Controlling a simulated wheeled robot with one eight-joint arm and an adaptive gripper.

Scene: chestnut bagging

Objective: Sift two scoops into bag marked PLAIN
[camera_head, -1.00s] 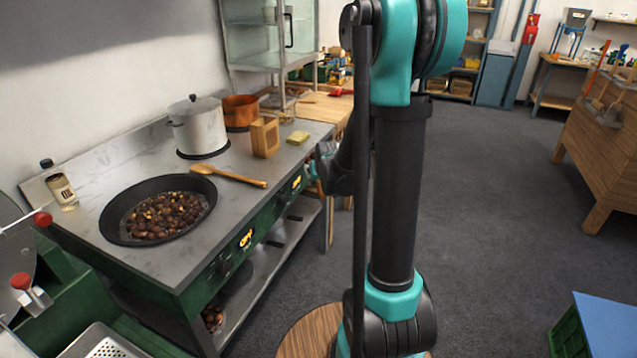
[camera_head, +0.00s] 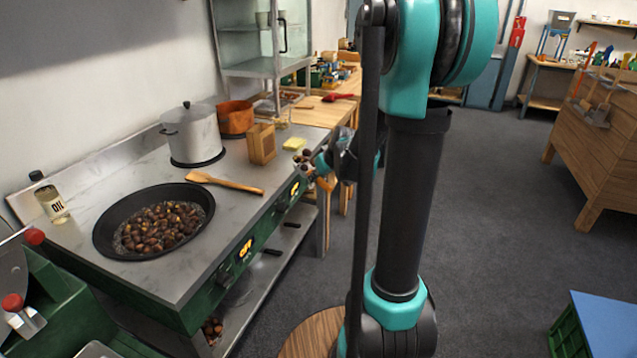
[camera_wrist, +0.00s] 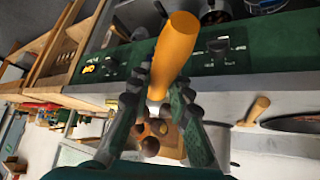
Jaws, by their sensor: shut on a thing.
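My gripper (camera_head: 340,163) is over the front edge of the stove counter, partly hidden by my own arm. It is shut on an orange handle (camera_wrist: 174,50) with a metal collar, which looks like a scoop's handle. A few brown chestnuts (camera_wrist: 150,146) show beyond the fingers in the wrist view, and some show beside the gripper in the head view (camera_head: 307,154). The scoop's bowl is mostly hidden. A black pan (camera_head: 107,243) on the counter holds many chestnuts (camera_head: 160,228). No bag marked PLAIN is in view.
A wooden table (camera_head: 315,112) is behind.

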